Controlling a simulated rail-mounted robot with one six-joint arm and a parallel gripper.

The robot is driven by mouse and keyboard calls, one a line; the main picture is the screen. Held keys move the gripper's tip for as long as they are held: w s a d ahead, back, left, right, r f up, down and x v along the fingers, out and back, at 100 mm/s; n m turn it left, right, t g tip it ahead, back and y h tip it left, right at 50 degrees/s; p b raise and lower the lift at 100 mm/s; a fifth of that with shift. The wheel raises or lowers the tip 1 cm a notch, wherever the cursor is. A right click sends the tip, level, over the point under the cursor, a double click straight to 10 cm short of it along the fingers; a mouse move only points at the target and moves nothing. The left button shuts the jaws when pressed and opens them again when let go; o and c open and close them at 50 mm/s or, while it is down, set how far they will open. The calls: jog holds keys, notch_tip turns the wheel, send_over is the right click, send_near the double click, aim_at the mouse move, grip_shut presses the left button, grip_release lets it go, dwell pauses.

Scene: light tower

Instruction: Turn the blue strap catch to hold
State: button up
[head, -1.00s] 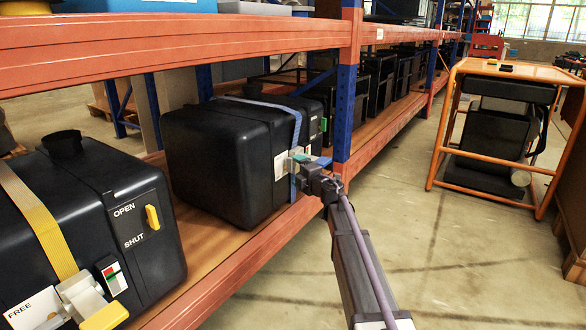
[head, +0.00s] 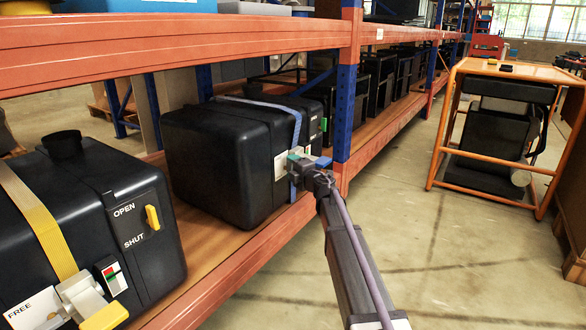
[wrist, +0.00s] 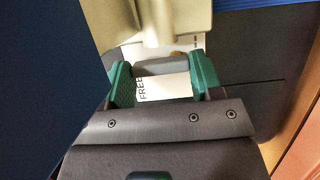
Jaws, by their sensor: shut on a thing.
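The blue strap (head: 297,125) runs over a dark box (head: 215,160) on the shelf and down its front to the catch. In the head view my gripper (head: 299,160) is at the catch, and its wrist hides much of it. A blue part (head: 323,161) shows just right of the jaws. In the wrist view the green fingers (wrist: 163,80) stand either side of a grey part of the catch, with its cream body (wrist: 170,25) beyond. A white label reading FREE (wrist: 165,88) shows between the fingers. The exact contact is hard to see.
A nearer dark box (head: 90,220) at left has a yellow strap, a yellow-tipped catch and a yellow OPEN/SHUT handle. The blue rack upright (head: 345,110) stands close right of my gripper. An orange cart (head: 500,68) is at right. The floor between is clear.

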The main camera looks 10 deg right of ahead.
jog(key=shift+f+n+b, duration=0.2)
jog(key=shift+n+b, duration=0.2)
jog(key=shift+s+a+r+n+y, duration=0.1)
jog(key=shift+r+n+y, duration=0.05)
jog(key=shift+n+y, duration=0.15)
jog(key=o, duration=0.9)
jog(key=shift+r, duration=0.1)
